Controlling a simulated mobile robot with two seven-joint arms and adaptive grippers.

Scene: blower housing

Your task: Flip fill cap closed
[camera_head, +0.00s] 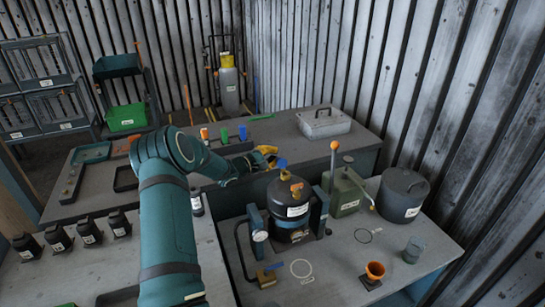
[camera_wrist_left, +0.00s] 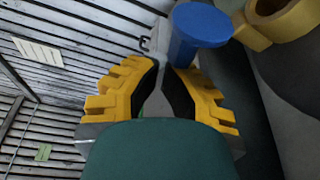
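A dark round vessel (camera_head: 288,208) with a white label stands in a blue frame on the front bench. On its top are an orange fitting (camera_head: 296,188) and a blue round part that looks like the fill cap (camera_head: 282,162). In the left wrist view the blue cap (camera_wrist_left: 200,28) stands raised beside a yellow ring (camera_wrist_left: 280,18). My left gripper (camera_head: 268,153) has yellow fingers and is above and behind the vessel, close to the cap. My right gripper is not in view.
A gauge (camera_head: 259,236) is at the vessel's left. A green canister (camera_head: 345,192) and a grey pot (camera_head: 402,194) stand to its right. A grey toolbox (camera_head: 323,122) sits on the back bench.

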